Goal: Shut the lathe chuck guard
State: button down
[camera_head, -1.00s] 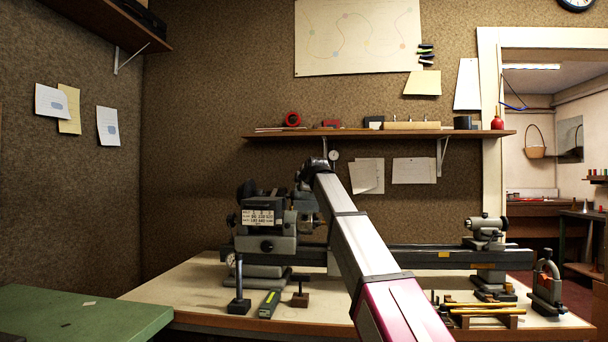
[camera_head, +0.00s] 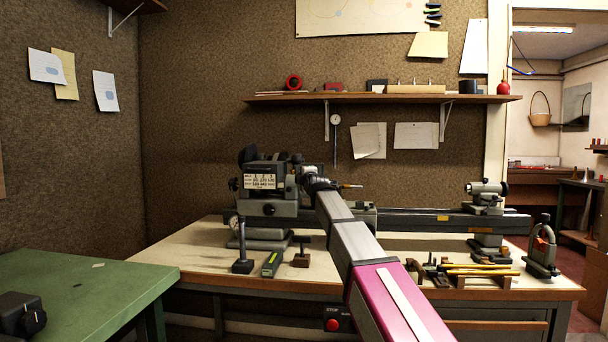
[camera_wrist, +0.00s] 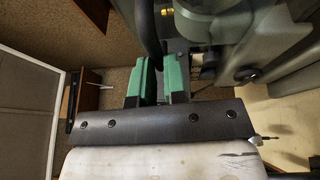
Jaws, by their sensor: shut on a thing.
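The lathe (camera_head: 268,208) stands on the bench, its headstock at the left and its bed running right. My gripper (camera_head: 316,184) is at the chuck end of the headstock; my arm hides most of the chuck there. In the wrist view my gripper (camera_wrist: 160,82) has green fingers close together, shut on a dark curved strip (camera_wrist: 152,38) that runs up between them. It looks like the edge of the chuck guard. The rest of the guard cannot be made out in the head view. Grey lathe castings fill the upper right of the wrist view.
Upright tools (camera_head: 242,250) and a green-marked level (camera_head: 272,262) lie in front of the headstock. Yellow rods on a rack (camera_head: 480,270) and a clamp-like stand (camera_head: 541,250) are at the right. A wall shelf (camera_head: 380,98) hangs above, and a green table (camera_head: 90,290) is at left.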

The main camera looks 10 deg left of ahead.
jog(key=shift+f, duration=0.4)
jog(key=c, duration=1.2)
grip_release()
jog(key=shift+w, duration=0.1)
jog(key=shift+o, duration=0.2)
jog(key=shift+r, duration=0.1)
jog(key=v, duration=1.1)
